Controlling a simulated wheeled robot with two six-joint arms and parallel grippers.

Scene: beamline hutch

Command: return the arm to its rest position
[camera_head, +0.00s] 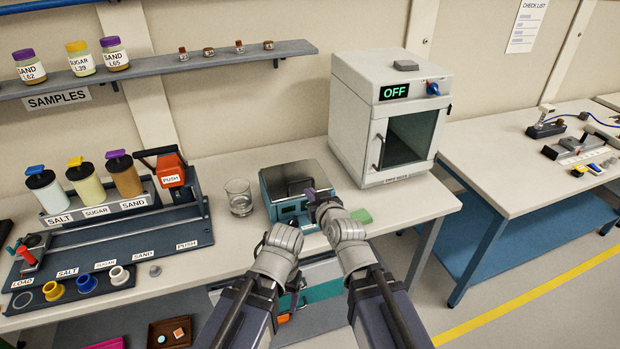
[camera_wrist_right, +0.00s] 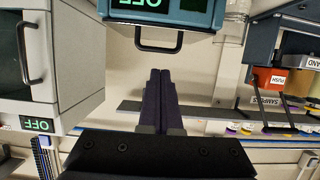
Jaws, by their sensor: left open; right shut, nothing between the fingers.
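My right gripper (camera_head: 316,193) is in front of the teal balance-like device (camera_head: 290,183) on the bench, in the head view. Its dark fingers (camera_wrist_right: 160,75) are together with nothing between them in the right wrist view. My left gripper (camera_head: 291,302) is lower, by the bench's front edge, with its fingers pointing down; it is open, and I see nothing held. My two forearms come in from the bottom of the head view, side by side. Parts of the left fingers are hard to make out.
A glass beaker (camera_head: 239,197) stands left of the device, a green pad (camera_head: 361,216) lies right of it. A white oven (camera_head: 392,115) reading OFF stands behind right. A dispenser rack (camera_head: 110,240) fills the left. The floor (camera_head: 500,300) at right is clear.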

